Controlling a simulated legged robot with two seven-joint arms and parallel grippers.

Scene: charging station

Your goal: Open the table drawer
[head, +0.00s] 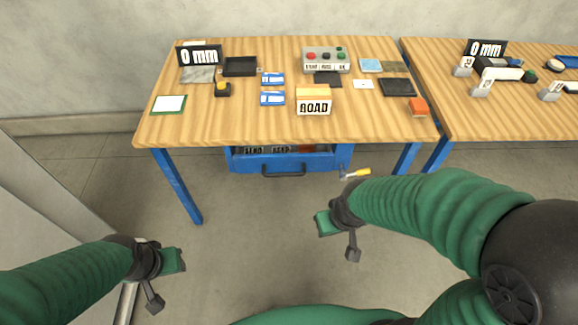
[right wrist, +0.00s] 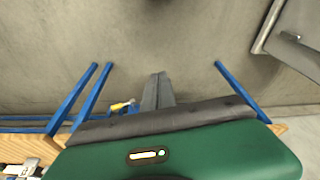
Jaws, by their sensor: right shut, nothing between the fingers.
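The wooden table (head: 150,125) stands ahead on blue legs. Its blue drawer (head: 325,161) sits under the front edge, with a dark bar handle (head: 283,171) on its front. Dark blocks with white lettering show above the drawer front; how far out the drawer stands is hard to tell. My right gripper (head: 353,248) is shut and empty, nearer to me than the handle and to its right, apart from it. Its grey fingers also show together in the right wrist view (right wrist: 158,92). My left gripper (head: 153,303) is at lower left, far from the drawer; its jaw opening is unclear.
A yellow-handled tool (head: 356,173) is at the drawer's right side. A second table (head: 470,125) stands at right. The floor before the drawer is clear.

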